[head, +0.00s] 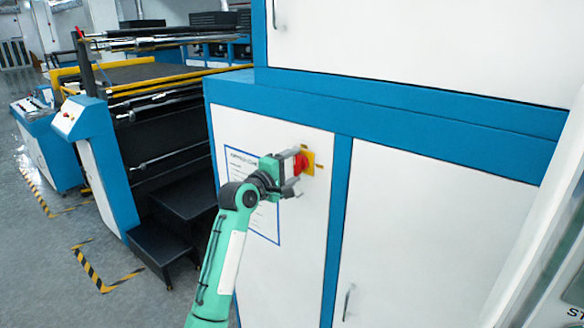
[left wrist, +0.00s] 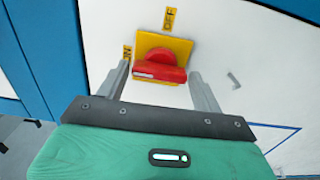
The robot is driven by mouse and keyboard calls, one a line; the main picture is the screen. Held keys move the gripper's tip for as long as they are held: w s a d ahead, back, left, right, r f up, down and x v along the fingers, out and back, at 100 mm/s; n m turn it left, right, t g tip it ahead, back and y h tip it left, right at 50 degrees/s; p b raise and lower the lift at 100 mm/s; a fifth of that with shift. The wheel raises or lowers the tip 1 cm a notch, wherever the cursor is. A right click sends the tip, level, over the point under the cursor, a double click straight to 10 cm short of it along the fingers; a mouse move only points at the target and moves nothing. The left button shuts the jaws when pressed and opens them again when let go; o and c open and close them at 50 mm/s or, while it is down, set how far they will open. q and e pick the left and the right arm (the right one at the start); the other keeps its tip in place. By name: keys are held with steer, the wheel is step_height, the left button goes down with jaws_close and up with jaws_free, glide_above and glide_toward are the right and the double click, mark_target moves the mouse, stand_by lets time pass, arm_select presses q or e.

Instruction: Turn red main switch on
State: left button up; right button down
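The red main switch (head: 299,163) is a rotary knob on a yellow plate (head: 309,158) on the white cabinet front. In the left wrist view the red knob (left wrist: 160,72) shows a wide grip bar lying across the picture. The label OFF (left wrist: 170,19) is above the plate and the ON label (left wrist: 127,52) is left of it, partly hidden by a finger. My left gripper (head: 291,172) is at the switch. Its fingers (left wrist: 159,84) are open, one on each side of the bar, with small gaps showing. My right gripper is not in view.
A paper sheet with a blue frame (head: 264,225) is on the cabinet door behind my left arm. A door handle (head: 347,302) is lower right. Black steps (head: 160,248) and a blue-white roll machine (head: 100,165) stand left. Open floor with striped markings lies at far left.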

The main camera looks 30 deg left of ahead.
arm_select(q)
steer(key=shift+o, duration=0.9)
steer(key=s+a+b, duration=0.1)
steer(key=s+b, duration=0.4)
steer(key=s, duration=0.8)
steer(key=shift+s, duration=0.4)
steer(key=shift+a, duration=0.1)
